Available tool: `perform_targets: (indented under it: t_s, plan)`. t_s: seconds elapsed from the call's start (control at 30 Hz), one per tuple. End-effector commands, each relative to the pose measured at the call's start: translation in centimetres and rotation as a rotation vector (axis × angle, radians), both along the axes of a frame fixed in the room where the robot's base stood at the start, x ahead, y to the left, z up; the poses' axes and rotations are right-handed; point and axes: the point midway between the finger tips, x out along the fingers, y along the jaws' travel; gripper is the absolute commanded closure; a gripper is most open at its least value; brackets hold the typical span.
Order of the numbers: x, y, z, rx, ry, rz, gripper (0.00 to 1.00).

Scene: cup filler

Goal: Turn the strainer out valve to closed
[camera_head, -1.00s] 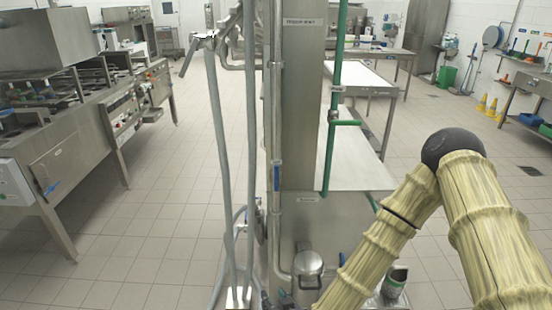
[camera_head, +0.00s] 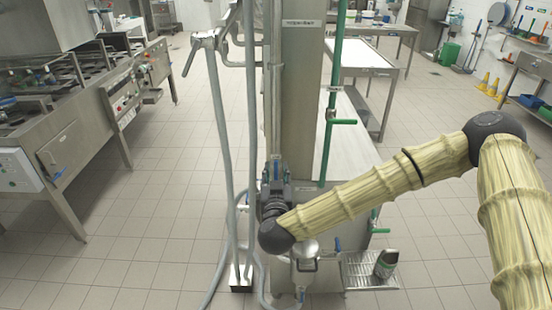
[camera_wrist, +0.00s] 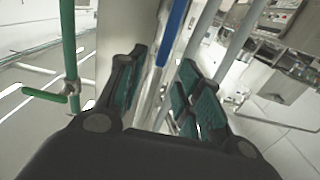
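A blue lever handle (camera_head: 276,170) stands upright along a thin vertical steel pipe on the steel column in the head view. No readable label confirms that it is the strainer out valve. My gripper (camera_head: 275,187) is at the lower part of this lever, its tips pointing up and away. In the wrist view the blue lever (camera_wrist: 174,32) lies between and beyond the two green-padded fingers (camera_wrist: 162,88). The fingers are apart, with the pipe and lever in the gap; I see no clear contact. The valve body is hidden by my gripper.
A green pipe (camera_head: 331,100) with a green handle (camera_head: 341,122) stands right of the column. A steel canister (camera_head: 304,262) and a drip grate (camera_head: 366,272) are below. Open floor lies left.

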Motion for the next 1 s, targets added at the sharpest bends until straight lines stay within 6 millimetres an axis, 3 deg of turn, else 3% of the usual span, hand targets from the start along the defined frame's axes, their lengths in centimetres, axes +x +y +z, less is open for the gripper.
perform_targets:
  t_s: [0.33, 0.8, 1.0]
  plan:
    - [4.7, 0.0, 0.1, 0.000, 0.002, 0.000, 0.65]
    - [5.7, 0.0, 0.0, 0.000, 0.001, 0.001, 0.65]
    - [5.7, 0.0, 0.0, 0.000, 0.001, 0.001, 1.00]
